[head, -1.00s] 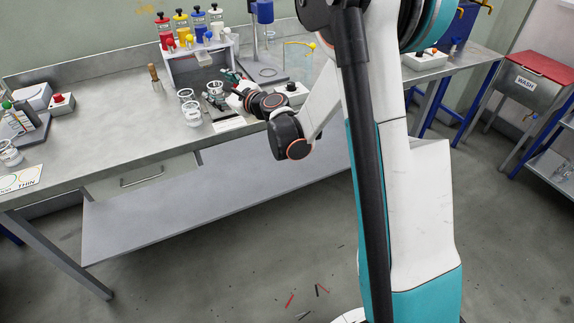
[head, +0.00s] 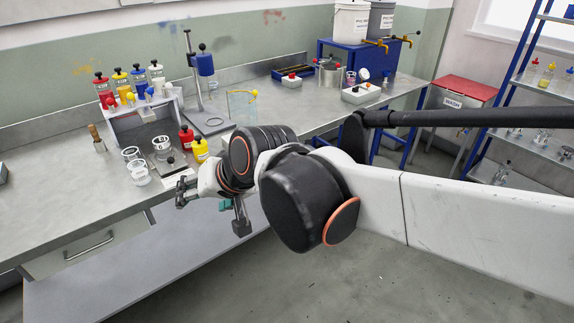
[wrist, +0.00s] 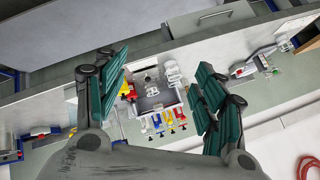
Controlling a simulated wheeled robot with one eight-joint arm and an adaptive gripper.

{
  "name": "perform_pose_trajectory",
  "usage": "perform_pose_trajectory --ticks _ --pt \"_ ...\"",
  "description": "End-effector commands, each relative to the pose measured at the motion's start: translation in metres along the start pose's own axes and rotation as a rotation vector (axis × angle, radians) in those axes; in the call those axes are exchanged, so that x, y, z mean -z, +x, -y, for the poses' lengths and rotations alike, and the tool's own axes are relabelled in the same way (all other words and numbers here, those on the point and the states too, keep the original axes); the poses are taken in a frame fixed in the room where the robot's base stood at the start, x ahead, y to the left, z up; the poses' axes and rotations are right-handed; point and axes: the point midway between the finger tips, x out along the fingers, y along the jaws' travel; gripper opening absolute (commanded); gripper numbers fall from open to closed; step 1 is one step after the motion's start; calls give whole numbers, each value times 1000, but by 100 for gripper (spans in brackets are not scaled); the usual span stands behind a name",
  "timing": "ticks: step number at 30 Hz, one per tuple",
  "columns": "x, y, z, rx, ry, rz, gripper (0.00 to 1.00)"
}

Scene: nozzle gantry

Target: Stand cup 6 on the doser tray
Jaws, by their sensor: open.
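Three clear cups stand by the doser, and I cannot read their numbers. One cup (head: 162,145) stands on the dark doser tray (head: 176,164), in front of the doser's bottle rack (head: 145,119). Two more cups, one farther back (head: 131,154) and one nearer (head: 139,173), stand on the bench left of the tray. My gripper (head: 186,190) is open and empty, in front of the tray near the bench's front edge. In the wrist view its teal fingers (wrist: 162,64) are spread wide, with the tray's cup (wrist: 152,91) seen between them at a distance.
Behind are a blue-headed stand (head: 205,68) and a clear panel (head: 242,107). A wooden-handled tool (head: 96,138) stands left of the rack. The bench left of the cups is mostly clear.

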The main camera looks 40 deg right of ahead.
Motion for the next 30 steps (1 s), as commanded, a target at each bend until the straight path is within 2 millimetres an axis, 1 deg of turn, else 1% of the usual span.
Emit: perform_pose_trajectory --ticks 1,3,6,10,15,30 --pt "-14 -10 -11 -36 -78 10 64" --pt "-30 -22 -27 -86 -188 25 64" --pt "-48 -35 -46 -146 -315 46 64" --pt "-61 -45 -63 -196 -420 66 64" --pt "-66 -50 -70 -217 -464 77 64" --pt "-66 -49 -69 -216 -461 76 64"
